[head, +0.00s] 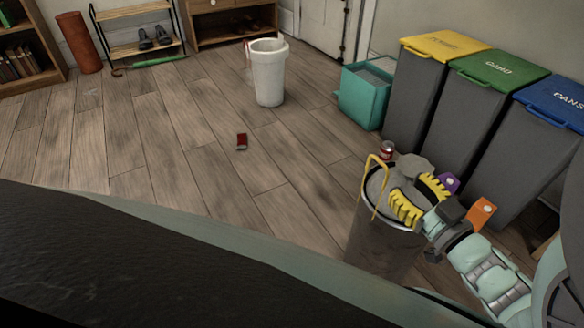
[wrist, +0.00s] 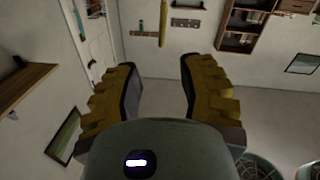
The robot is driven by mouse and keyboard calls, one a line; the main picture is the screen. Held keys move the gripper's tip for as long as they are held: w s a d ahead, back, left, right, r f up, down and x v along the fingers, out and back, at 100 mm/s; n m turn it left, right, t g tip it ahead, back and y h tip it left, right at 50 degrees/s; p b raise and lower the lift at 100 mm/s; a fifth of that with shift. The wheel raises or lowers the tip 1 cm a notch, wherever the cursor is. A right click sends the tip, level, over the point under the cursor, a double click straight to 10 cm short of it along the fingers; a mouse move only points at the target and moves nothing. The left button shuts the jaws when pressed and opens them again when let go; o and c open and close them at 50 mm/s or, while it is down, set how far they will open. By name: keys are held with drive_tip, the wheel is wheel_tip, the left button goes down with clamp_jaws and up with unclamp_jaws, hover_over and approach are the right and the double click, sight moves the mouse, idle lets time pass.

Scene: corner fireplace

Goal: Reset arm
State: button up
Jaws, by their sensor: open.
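My gripper (head: 420,198) has two yellow ribbed fingers, spread apart with nothing between them. In the head view it is at the lower right, over or in front of the rim of a dark grey bin (head: 380,245); I cannot tell the exact height. My arm comes in from the lower right. The wrist view shows the same open fingers (wrist: 161,88), with walls and furniture beyond them. A yellow looped strip (head: 374,172) rises at the dark bin's left rim.
Yellow-, green- and blue-lidded bins (head: 485,85) stand along the right wall. A teal crate (head: 362,97) and white bin (head: 268,75) stand farther back. A small red object (head: 242,141) lies on the open wooden floor. A red can (head: 387,150) shows behind the dark bin.

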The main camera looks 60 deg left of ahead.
drive_tip(key=shift+s+d, duration=0.15)
drive_tip(key=shift+d, duration=0.9)
